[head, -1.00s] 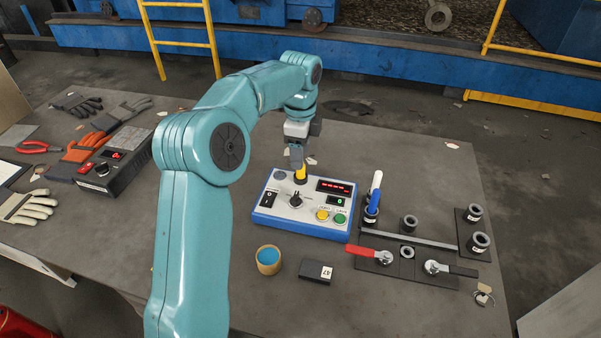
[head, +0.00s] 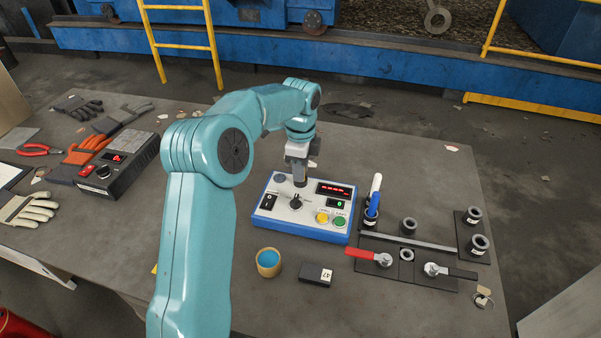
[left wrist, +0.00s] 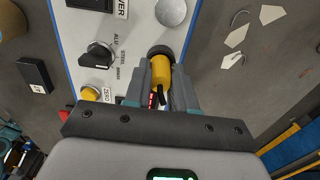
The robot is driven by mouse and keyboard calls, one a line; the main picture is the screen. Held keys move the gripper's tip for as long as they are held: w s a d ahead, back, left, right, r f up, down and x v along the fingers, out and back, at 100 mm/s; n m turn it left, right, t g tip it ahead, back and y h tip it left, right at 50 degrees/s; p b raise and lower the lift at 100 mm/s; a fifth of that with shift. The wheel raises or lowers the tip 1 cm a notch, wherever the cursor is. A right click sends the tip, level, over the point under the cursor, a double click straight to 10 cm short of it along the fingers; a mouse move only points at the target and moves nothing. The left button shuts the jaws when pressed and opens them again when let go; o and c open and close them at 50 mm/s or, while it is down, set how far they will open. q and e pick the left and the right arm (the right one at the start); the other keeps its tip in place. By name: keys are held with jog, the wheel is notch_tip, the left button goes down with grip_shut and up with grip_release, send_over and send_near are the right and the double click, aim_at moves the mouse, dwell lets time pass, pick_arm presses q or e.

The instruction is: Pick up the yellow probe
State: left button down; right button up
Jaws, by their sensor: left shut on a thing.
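The yellow probe (left wrist: 160,72) is between the two fingers of my left gripper in the left wrist view. A dark round end or ring shows at its far end, and a short black piece sticks out at its near end. My left gripper (head: 300,174) is shut on the probe over the back left part of the white and blue control box (head: 281,214). A dark piece shows just below the fingertips in the head view. I cannot tell whether the probe is clear of the box. My right gripper is out of view.
A blue-filled cup (head: 268,262) and a small black block (head: 315,274) stand in front of the box. A black fixture (head: 408,262) with a red lever (head: 361,253) is at the right. Gloves and a black box (head: 117,160) lie at the left.

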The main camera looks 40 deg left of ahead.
pick_arm(q)
jog(key=shift+r, duration=0.55)
notch_tip(320, 180, up, 19)
jog(key=p, duration=0.5)
jog(key=shift+w+g, duration=0.3)
jog(key=shift+a+f, duration=0.1)
